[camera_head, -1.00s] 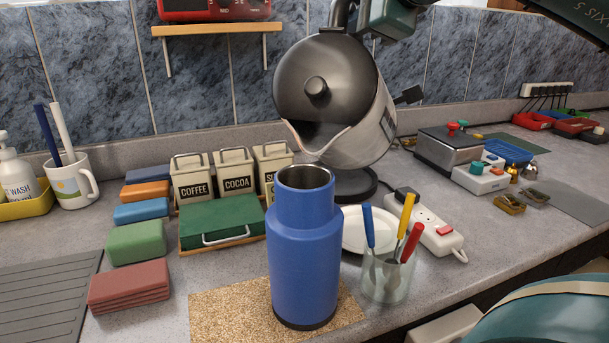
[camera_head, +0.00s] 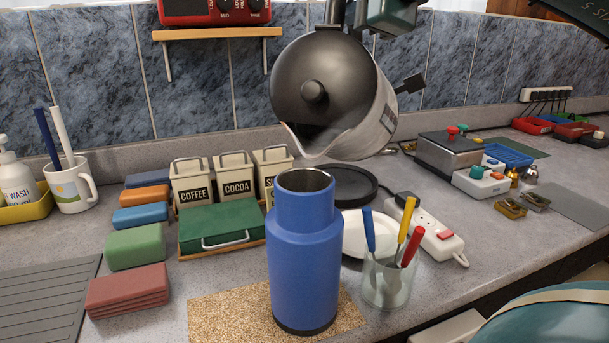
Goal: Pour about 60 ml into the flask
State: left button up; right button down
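The blue flask (camera_head: 304,255) stands upright with its mouth open, on a cork mat (camera_head: 225,315). The steel kettle (camera_head: 372,130) with a dark lid hangs above and slightly behind it in this view. The kettle is strongly tilted, its spout (camera_head: 297,142) pointing down-left just above the flask's mouth. No stream of liquid shows between spout and mouth, and the level inside the flask is hidden. My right gripper (camera_head: 352,14) is shut on the kettle's handle at the top edge, partly cut off. My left gripper is not in view.
A glass (camera_head: 388,285) with colored-handled utensils stands close right of the flask, before a white plate (camera_head: 356,236). The black kettle base (camera_head: 352,186) is behind. A green case (camera_head: 221,224), canisters (camera_head: 236,178) and colored blocks (camera_head: 135,247) stand left. A power strip (camera_head: 435,240) lies right.

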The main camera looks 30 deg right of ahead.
jog(key=shift+s+a+r+n+t+b, duration=0.15)
jog(key=shift+s+a+r+n+t, duration=0.15)
jog(key=shift+a+r, duration=0.2)
jog(key=shift+s+a+r+n+t+b, duration=0.1)
jog(key=shift+s+a+r+t+b, duration=0.1)
jog(key=shift+s+a+r, duration=0.25)
dwell(2.5)
jog(key=shift+d, duration=0.1)
jog(key=w+d+f+m+g+p, duration=0.1)
jog(key=d+f, duration=0.1)
jog(key=w+d+f+m+g+y, duration=0.1)
jog(key=w+d+f, duration=0.1)
jog(key=f, duration=0.1)
jog(key=w+d+f+m+g+y+p, duration=0.1)
jog(key=w+d+f+g, duration=0.1)
jog(key=f, duration=0.1)
jog(key=shift+d+f+p, duration=0.1)
jog(key=shift+d+p, duration=0.05)
jog(key=shift+p, duration=0.15)
jog(key=shift+w+d+f+m, duration=0.15)
jog(key=shift+f, duration=0.2)
jog(key=shift+w+d+f+m, duration=0.1)
jog(key=shift+f+m, duration=0.05)
jog(key=shift+f, duration=0.2)
jog(key=shift+w+d+f+g+y+p, duration=0.1)
jog(key=shift+w+d+g+y+p, duration=0.25)
jog(key=shift+p, duration=0.4)
jog(key=shift+s+f, duration=0.1)
